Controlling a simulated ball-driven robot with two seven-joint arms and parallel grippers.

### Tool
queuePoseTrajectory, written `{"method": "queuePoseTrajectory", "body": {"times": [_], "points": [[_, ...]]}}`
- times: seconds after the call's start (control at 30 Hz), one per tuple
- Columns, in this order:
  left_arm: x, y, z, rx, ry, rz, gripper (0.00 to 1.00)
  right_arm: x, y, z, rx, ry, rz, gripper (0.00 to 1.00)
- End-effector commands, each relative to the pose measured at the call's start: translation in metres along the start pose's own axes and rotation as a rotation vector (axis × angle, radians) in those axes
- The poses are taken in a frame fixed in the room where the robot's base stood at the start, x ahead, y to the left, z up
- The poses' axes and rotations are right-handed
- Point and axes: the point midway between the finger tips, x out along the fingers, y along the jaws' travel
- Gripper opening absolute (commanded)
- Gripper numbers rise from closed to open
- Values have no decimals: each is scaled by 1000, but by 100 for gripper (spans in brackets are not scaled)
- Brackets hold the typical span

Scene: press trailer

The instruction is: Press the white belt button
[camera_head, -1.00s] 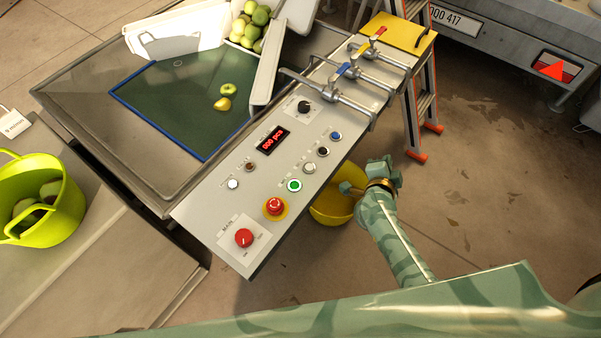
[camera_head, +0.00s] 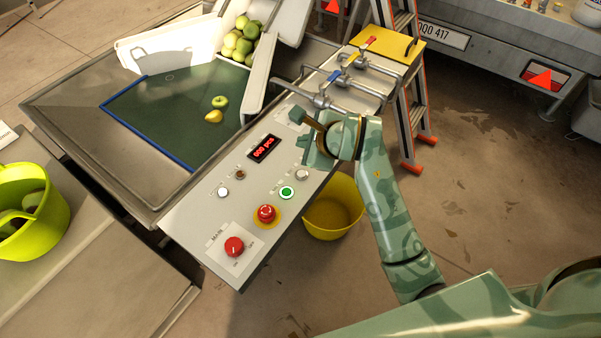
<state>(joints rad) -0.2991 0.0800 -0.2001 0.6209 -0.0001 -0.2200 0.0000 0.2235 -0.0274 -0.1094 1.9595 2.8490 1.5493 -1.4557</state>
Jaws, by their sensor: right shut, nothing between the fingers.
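The grey control panel (camera_head: 262,180) carries several buttons. One white button (camera_head: 223,192) is at its left side, below a small amber button (camera_head: 240,174). Another pale, whitish button (camera_head: 302,174) is near its right edge, just beyond the green button (camera_head: 287,192). The labels are too small to tell which is the belt button. My right gripper (camera_head: 309,141) is shut and empty above the panel's right part, beyond the pale button and apart from the white one. It hides the black and blue buttons and the black knob. My left gripper is out of view.
A red mushroom button (camera_head: 266,214) and red main switch (camera_head: 234,247) are at the panel's near end. Pipes with valve handles (camera_head: 337,84) rise beyond my gripper. A yellow bucket (camera_head: 334,210) stands right of the panel, a ladder (camera_head: 404,110) behind. The green belt (camera_head: 170,115) holds two fruits.

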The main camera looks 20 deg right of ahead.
Motion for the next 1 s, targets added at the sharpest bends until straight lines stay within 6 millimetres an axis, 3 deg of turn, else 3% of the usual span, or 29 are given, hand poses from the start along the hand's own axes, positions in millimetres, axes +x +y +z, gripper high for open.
{"method": "queuePoseTrajectory", "body": {"times": [0.37,0.8,1.0], "points": [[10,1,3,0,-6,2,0,10,8,-8,2,3,1,0],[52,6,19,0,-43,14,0,53,39,-40,3,5,3,0],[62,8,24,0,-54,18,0,63,46,-46,0,4,1,0]]}}
